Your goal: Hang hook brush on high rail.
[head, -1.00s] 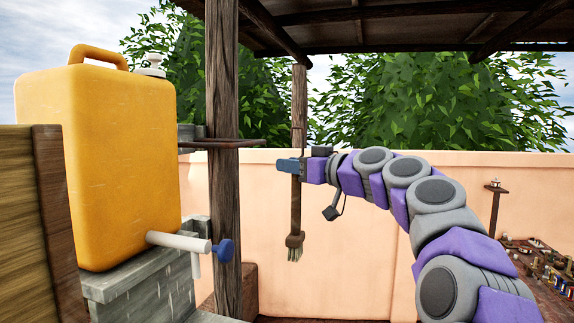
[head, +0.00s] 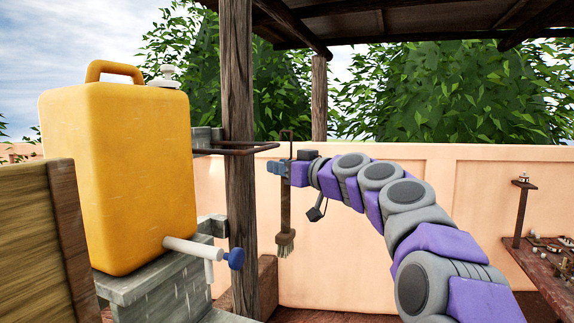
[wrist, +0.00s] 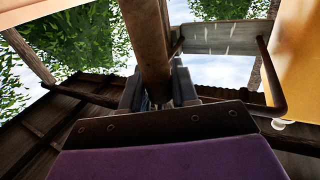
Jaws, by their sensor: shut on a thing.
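The hook brush (head: 285,215) hangs upright in my gripper (head: 280,168), bristles down and its thin hook up. My gripper is shut on the upper handle. The high rail (head: 235,151) is a dark, thin, bent bar sticking out rightward past the wooden post. The hook shows just right of the rail's end, its top a little higher in the picture; whether they touch is unclear.
A wooden post (head: 240,200) stands left of my gripper. A yellow water container (head: 115,180) with a blue-handled tap (head: 234,259) sits on a grey stand (head: 160,290) farther left. A pale wall (head: 380,230) lies behind. A cluttered table (head: 545,260) is at the right.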

